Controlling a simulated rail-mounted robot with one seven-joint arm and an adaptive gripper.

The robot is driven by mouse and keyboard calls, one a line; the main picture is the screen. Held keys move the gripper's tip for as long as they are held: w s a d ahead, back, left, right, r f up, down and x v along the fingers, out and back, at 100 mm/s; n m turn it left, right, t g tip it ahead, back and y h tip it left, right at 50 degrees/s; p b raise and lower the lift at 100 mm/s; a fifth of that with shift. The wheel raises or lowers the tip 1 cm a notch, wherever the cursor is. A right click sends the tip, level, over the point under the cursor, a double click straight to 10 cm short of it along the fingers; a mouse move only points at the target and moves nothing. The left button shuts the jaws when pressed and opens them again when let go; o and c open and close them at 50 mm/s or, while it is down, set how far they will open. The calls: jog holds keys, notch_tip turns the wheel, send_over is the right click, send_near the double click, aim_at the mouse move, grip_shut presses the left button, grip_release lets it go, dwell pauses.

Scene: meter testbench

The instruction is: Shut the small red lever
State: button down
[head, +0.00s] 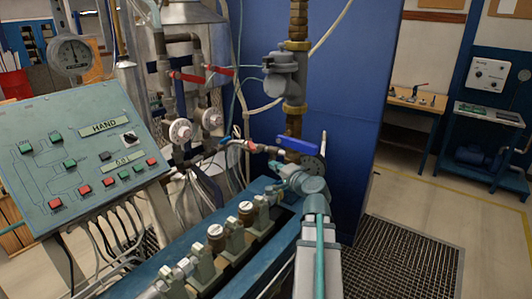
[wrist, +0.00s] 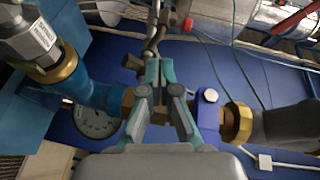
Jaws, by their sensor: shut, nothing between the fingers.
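A small red lever (wrist: 187,28) shows as a small red piece on the thin pipework beyond my fingertips in the wrist view. In the head view a small red part (head: 237,131) sits on the thin pipe left of the blue-handled valve; its exact angle is too small to tell. My gripper (wrist: 160,68) has its teal fingers together and empty, pointing toward the pipework and apart from the red piece. In the head view my gripper (head: 278,166) is just below the blue lever (head: 297,145), partly hidden by my wrist.
Two larger red levers (head: 187,76) (head: 220,70) are on the pipes behind. A control panel (head: 85,150) stands at left, with a row of meter fittings (head: 215,232) in front. A blue lever (wrist: 208,118) and a gauge (wrist: 97,120) are close to my fingers.

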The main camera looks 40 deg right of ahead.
notch_tip(320, 180, up, 2)
jog(key=m+t, duration=0.1)
jog(key=m, duration=0.1)
jog(key=p, duration=0.3)
send_near(251, 145)
jog(key=w+d, duration=0.3)
jog(key=w, duration=0.1)
jog(key=shift+w+d+f+m+h, duration=0.1)
jog(key=shift+w+f+m+h, duration=0.1)
jog(key=shift+w, duration=0.25)
jog(key=shift+w+d+f+m+h, duration=0.1)
jog(key=shift+w+f, duration=0.05)
jog(key=shift+w, duration=0.3)
jog(key=shift+s+a+h, duration=0.1)
jog(key=shift+a+h, duration=0.05)
jog(key=shift+h, duration=0.15)
